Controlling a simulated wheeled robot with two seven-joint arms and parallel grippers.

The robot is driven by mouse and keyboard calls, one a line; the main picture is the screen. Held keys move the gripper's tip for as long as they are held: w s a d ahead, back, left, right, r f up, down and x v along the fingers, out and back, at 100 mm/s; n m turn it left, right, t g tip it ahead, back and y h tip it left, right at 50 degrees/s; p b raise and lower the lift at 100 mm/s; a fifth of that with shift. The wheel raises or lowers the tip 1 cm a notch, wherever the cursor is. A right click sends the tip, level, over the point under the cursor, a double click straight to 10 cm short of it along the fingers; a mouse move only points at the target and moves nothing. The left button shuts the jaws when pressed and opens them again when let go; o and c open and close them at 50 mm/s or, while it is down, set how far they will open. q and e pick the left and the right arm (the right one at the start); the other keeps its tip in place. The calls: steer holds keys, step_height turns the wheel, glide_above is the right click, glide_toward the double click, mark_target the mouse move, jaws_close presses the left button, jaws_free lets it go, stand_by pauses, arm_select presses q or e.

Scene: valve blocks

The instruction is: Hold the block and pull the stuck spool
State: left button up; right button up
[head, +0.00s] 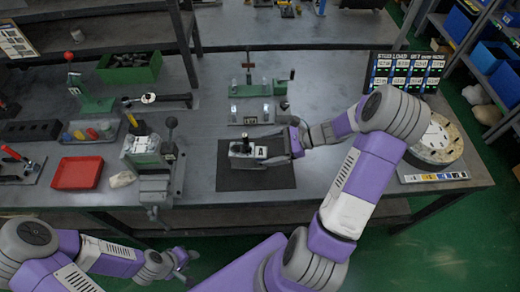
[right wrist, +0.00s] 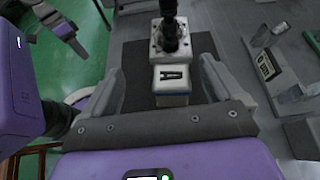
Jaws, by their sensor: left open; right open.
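A light grey valve block (head: 243,147) sits on a dark mat (head: 235,180) at the table's front middle. In the right wrist view the block (right wrist: 170,47) carries a dark upright knob (right wrist: 168,22) and has a white end face marked "A" (right wrist: 172,77). My right gripper (head: 291,141) is open at the block's right side; in the right wrist view its fingers (right wrist: 160,72) stand either side of the marked end, with visible gaps. My left gripper (head: 184,262) is open and empty, low in front of the table edge. The spool inside the block is hidden.
A vise (head: 155,185) holding another block (head: 142,147) stands left of the mat. A red tray (head: 78,173), a green bin (head: 130,68) and a green press (head: 95,100) are further left. A green-topped fixture (head: 252,90) stands behind the mat. A round turntable (head: 437,142) is at right.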

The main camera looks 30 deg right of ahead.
mark_target(251, 150)
steer(key=shift+m+t, duration=0.5)
steer(key=shift+m, duration=0.3)
steer(key=x, duration=0.2)
steer(key=b+x, duration=0.1)
steer(key=x, duration=0.4)
steer(key=shift+w+d+f+b, duration=0.1)
steer(key=shift+w+f+b, duration=0.2)
steer(key=shift+w, duration=0.3)
steer(key=shift+c, duration=0.4)
jaws_close()
